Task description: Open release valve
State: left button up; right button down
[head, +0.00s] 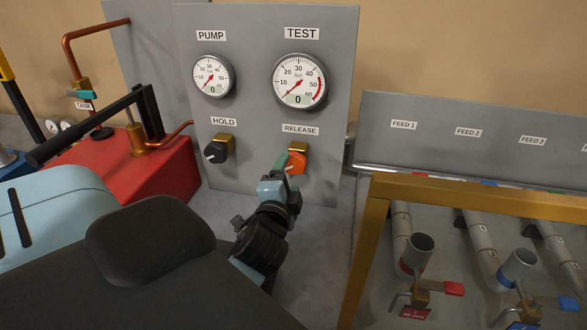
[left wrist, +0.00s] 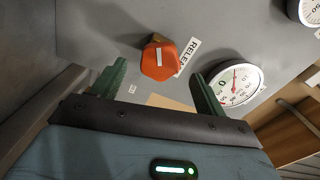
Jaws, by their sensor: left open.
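The release valve is an orange knob (head: 299,162) with a white mark, on a brass body under the RELEASE label (head: 300,129) on the grey panel. In the left wrist view the knob (left wrist: 158,63) shows its hexagonal face and white line. My left gripper (head: 286,162) is in front of the knob in the head view and hides part of it. In the left wrist view its green fingers (left wrist: 158,78) are apart, one on each side of the knob, with visible gaps. I cannot tell whether the fingertips reach around it. My right gripper is not in view.
The TEST gauge (head: 299,81) and PUMP gauge (head: 213,76) both show 0. A black HOLD knob (head: 217,149) sits left of the release valve. A red tank (head: 160,170) with a black lever stands left. A yellow frame (head: 450,191) with feed pipes stands right.

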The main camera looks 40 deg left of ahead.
pick_arm(q)
jog(key=shift+v, duration=1.3)
